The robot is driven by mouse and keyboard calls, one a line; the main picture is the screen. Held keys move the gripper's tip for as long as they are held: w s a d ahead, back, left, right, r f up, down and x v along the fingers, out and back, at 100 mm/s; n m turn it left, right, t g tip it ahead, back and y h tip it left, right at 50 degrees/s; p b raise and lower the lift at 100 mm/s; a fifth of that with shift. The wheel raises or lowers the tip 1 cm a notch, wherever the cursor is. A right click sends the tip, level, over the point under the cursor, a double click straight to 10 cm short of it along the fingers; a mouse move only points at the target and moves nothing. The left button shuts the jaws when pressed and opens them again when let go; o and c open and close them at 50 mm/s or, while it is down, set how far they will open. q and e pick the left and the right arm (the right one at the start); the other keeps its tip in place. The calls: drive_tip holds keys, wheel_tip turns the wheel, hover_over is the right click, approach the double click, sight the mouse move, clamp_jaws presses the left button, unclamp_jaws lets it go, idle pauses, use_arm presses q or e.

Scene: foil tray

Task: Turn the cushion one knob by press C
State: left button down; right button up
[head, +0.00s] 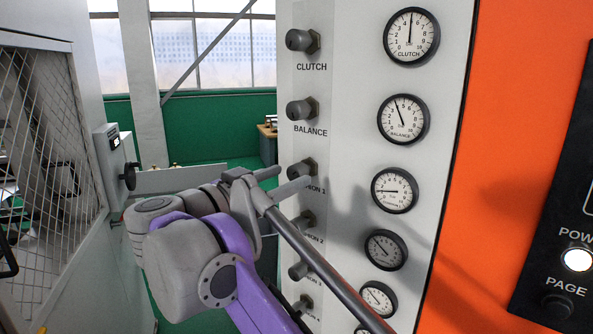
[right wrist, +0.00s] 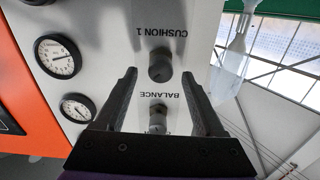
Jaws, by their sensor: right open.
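The cushion 1 knob (head: 303,168) is a dark round knob on the white press panel, third from the top, with its label partly hidden by my right gripper (head: 284,179). In the right wrist view, which is upside down, the cushion 1 knob (right wrist: 160,66) lies between the two fingertips of my right gripper (right wrist: 160,73). The fingers are open, one on each side, with visible gaps. I cannot tell how far the tips are from the panel. The cushion 1 gauge (head: 394,190) is right of the knob. My left gripper is not in view.
The balance knob (head: 300,110) and clutch knob (head: 300,40) are above. The cushion 2 knob (head: 305,219) and further knobs are below, partly behind my arm. An orange panel (head: 520,120) is at right, a mesh guard (head: 40,150) at left.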

sight(292, 174)
drive_tip(key=shift+x, duration=1.9)
clamp_jaws()
